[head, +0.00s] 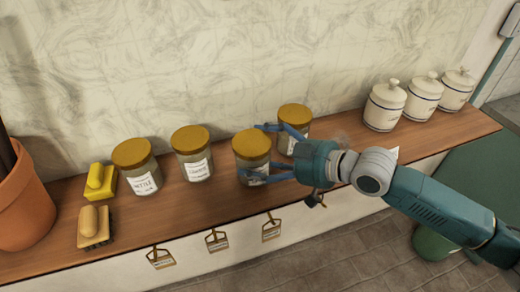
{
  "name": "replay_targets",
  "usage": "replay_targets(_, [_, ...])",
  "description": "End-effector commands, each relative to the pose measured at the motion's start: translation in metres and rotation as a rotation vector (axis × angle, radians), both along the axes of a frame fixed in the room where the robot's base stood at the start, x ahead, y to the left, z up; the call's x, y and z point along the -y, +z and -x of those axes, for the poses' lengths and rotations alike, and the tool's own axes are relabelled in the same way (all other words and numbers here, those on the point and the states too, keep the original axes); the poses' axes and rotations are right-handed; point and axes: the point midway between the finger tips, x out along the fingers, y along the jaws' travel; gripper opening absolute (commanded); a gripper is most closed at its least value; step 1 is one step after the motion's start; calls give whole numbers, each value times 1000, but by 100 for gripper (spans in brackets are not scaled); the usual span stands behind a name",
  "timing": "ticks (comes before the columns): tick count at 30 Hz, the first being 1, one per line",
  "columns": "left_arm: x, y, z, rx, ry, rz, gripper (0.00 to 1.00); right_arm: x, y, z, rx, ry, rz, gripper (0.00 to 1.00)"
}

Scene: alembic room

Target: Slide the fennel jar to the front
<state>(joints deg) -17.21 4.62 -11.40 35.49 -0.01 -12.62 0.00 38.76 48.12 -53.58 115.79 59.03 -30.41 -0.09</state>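Several glass jars with mustard-yellow lids and white labels stand on the wooden shelf. The leftmost jar (138,167) has a label that seems to read "NETTLE". The second jar (193,153) has a label too small to read surely. The third jar (252,157) has its label partly hidden by my gripper. The fourth jar (294,118) stands farther back to the right, partly behind my gripper. I cannot read which one is fennel. My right gripper (256,153) reaches in from the right with its blue fingers apart, one behind and one in front of the third jar. My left gripper is out of view.
A yellow block (100,182), a brush (95,226) and a terracotta pot (22,208) are at the left. Three white lidded canisters (422,98) stand at the right. Small tags (217,241) hang below the front edge. The shelf (200,208) is bare before the jars.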

Motion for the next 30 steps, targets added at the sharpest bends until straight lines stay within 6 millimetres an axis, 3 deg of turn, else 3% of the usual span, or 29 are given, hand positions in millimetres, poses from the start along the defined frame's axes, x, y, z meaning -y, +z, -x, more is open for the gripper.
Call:
replay_targets(1, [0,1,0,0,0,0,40,2,-7,5,-13,2,12,53])
replay_targets(15, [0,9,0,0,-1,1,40,7,-8,22,-14,2,13,53])
replay_targets(23, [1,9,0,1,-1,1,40,8,-8,23,-13,1,13,53])
replay_targets(24, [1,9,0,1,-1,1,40,7,-8,23,-13,1,13,97])
replay_targets(30, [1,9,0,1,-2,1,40,7,-5,22,-8,1,7,100])
